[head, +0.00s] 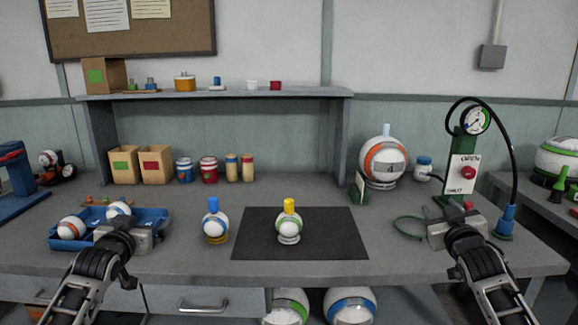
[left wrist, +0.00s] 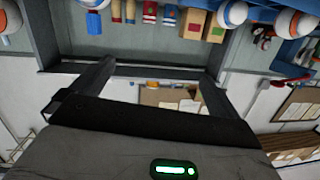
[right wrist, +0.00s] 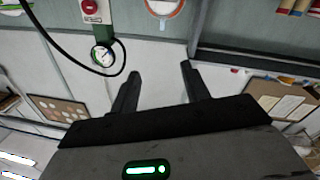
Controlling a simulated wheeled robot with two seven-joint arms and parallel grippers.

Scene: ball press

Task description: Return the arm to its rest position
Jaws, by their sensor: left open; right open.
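My left gripper (head: 132,232) is at the left of the bench, in front of the blue tray. In the left wrist view its two fingers (left wrist: 140,75) stand apart with nothing between them. My right gripper (head: 455,228) is at the right, in front of the green gauge stand. In the right wrist view its fingers (right wrist: 160,88) are also apart and empty. A ball with a yellow cap (head: 289,222) stands upright on the black mat (head: 340,240). A ball with a blue cap (head: 215,222) stands just left of the mat.
The green stand (head: 466,150) carries a gauge (head: 477,120) and black hose. A large ball marked 4 (head: 383,160) stands behind. Boxes (head: 156,164) and jars line the back.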

